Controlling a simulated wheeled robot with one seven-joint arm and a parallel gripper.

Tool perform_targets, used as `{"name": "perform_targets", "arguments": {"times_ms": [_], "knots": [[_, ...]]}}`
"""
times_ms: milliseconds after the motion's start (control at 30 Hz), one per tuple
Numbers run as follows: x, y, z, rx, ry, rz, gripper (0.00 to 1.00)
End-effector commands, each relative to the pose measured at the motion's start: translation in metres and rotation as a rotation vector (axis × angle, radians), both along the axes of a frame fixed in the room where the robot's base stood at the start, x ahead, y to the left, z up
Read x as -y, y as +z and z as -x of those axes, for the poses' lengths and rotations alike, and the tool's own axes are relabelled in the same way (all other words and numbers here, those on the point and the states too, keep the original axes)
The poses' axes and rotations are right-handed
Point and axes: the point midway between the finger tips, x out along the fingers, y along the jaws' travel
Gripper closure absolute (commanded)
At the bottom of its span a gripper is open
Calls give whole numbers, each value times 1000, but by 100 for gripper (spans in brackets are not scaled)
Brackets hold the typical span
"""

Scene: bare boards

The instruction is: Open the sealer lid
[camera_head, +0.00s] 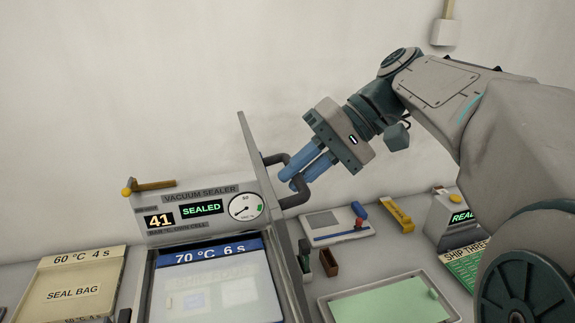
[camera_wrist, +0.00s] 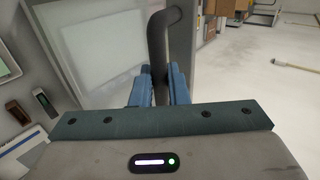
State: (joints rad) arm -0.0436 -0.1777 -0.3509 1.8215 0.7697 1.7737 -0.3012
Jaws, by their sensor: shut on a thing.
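The vacuum sealer (camera_head: 205,200) stands left of centre in the head view. Its panel reads "SEALED" and "41". Its lid (camera_head: 270,195) stands raised, close to upright, along the right side of the sealer, seen nearly edge-on. The lid's clear pane and frame also show in the wrist view (camera_wrist: 105,40). A dark bent handle (camera_head: 296,197) sticks out from the lid's right face. My gripper (camera_head: 297,180) is shut on this handle with its blue fingers. In the wrist view the handle (camera_wrist: 158,45) rises between the two fingers.
Under the raised lid, a bag lies below a "70 °C 6 s" label (camera_head: 210,257). A green tray (camera_head: 390,302), a white device (camera_head: 335,227) and a "SHIP" board (camera_head: 465,262) lie to the right.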

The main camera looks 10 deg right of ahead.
Motion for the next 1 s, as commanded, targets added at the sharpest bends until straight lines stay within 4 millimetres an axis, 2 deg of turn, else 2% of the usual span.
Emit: {"name": "perform_targets", "arguments": {"times_ms": [33,367,400,467,833,1000], "knots": [[2,-12,-1,-22,0,15,100],[3,-12,-1,-22,-1,16,100],[3,-12,-1,-22,-1,16,80],[3,-12,-1,-22,-1,16,64],[3,-6,0,-14,-1,13,64],[16,4,-2,-12,-4,13,64]]}}
